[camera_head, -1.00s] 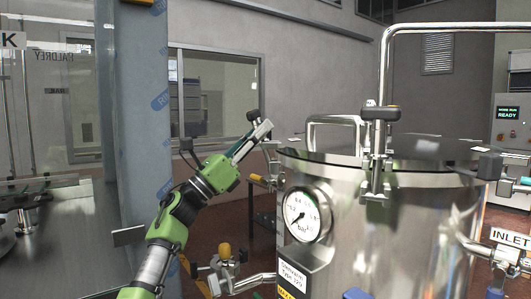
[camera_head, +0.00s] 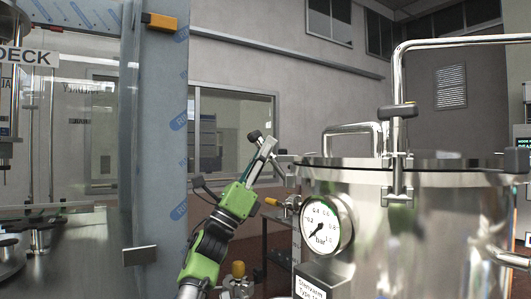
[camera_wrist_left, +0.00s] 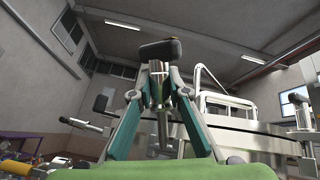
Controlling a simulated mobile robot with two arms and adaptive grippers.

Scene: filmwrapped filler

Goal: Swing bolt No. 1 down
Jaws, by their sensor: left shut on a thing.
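My left gripper (camera_head: 264,149) is at the left of the steel vessel (camera_head: 430,230), by its lid rim. In the left wrist view its two fingers (camera_wrist_left: 160,88) close on the metal shank of a swing bolt with a black knob (camera_wrist_left: 160,50). The knob (camera_head: 254,135) also shows just past the fingertips in the head view. The bolt stands roughly upright between the fingers; its lower end and hinge are hard to make out. No number is readable on it. Another black-knobbed bolt (camera_head: 397,165) stands upright at the vessel's front rim. My right gripper is not in view.
A pressure gauge (camera_head: 326,224) and a yellow-tipped valve (camera_head: 285,203) stick out on the vessel's left side. A tall bent pipe handle (camera_head: 400,75) rises over the lid. A grey-blue post (camera_head: 160,130) stands left of my arm.

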